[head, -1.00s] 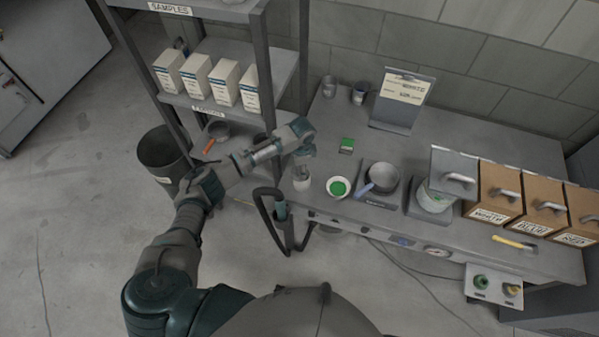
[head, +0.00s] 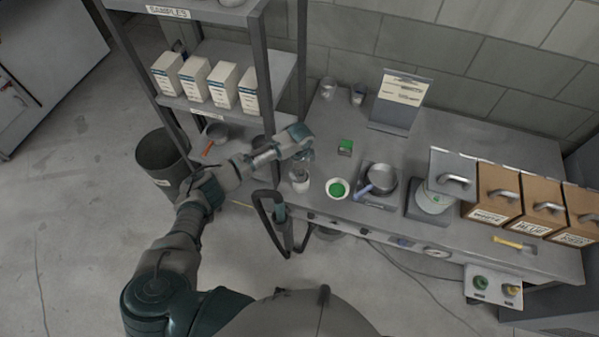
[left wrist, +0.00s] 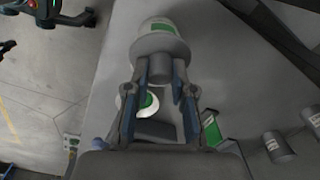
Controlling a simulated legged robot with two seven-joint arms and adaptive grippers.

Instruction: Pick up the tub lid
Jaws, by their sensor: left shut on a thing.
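The white tub (head: 300,186) stands at the left front of the bench in the head view. It also shows in the left wrist view, with a green label (left wrist: 158,27). The tub lid (left wrist: 160,46) is a grey disc with a round knob, in front of the tub in the left wrist view. My left gripper (left wrist: 162,72) is shut on the lid's knob, with one finger on each side. In the head view my left gripper (head: 304,156) is over the tub. I cannot tell whether the lid touches the tub's rim. My right gripper is not in view.
A white bowl with green contents (head: 338,189), a pan (head: 382,180) and a green box (head: 345,147) stand right of the tub. Two cups (head: 357,94) (head: 328,88) stand at the back. A shelf rack (head: 262,90) rises close left of my left arm.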

